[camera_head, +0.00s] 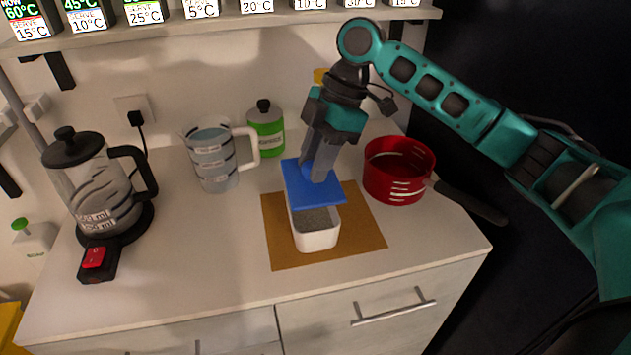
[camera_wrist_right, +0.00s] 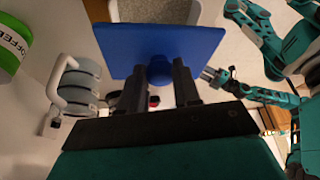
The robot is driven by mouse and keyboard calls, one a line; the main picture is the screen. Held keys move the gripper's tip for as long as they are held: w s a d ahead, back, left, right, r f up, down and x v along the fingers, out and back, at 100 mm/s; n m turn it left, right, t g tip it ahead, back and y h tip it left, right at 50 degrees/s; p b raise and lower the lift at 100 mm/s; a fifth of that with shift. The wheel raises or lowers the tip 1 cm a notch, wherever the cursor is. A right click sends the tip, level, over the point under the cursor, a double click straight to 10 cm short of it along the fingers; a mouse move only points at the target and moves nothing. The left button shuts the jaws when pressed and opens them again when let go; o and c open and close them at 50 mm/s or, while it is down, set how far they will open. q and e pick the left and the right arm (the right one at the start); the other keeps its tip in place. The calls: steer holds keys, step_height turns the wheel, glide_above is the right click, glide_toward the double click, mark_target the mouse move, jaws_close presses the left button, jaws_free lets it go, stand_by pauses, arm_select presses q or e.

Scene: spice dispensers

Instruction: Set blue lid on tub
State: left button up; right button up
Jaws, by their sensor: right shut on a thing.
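The blue lid (camera_head: 313,184) is a flat square with a round knob. My right gripper (camera_head: 318,174) is shut on its knob, which shows between the fingers in the right wrist view (camera_wrist_right: 160,73). The white tub (camera_head: 316,238) stands upright on a brown mat (camera_head: 361,241), with grey grainy contents visible. The lid is above the tub's far part, slightly tilted and apparently apart from the rim; its near part is uncovered. In the right wrist view the tub (camera_wrist_right: 205,13) shows past the lid. My left gripper (camera_wrist_right: 215,76) seems to show small and dark there, its jaws unclear.
A red pot (camera_head: 398,172) with a dark handle stands right of the mat. A measuring jug (camera_head: 214,160) and green-labelled jar (camera_head: 266,130) stand behind left. A kettle (camera_head: 90,185) stands far left. The counter front left of the mat is clear.

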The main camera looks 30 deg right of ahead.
mark_target(315, 185)
steer(key=shift+f, duration=2.3)
steer(key=shift+f, duration=0.25)
steer(key=shift+f, duration=0.25)
steer(key=o, duration=1)
steer(key=shift+o, duration=0.2)
steer(key=shift+r, duration=0.35)
steer(key=v, duration=1.2)
steer(key=shift+r, duration=0.25)
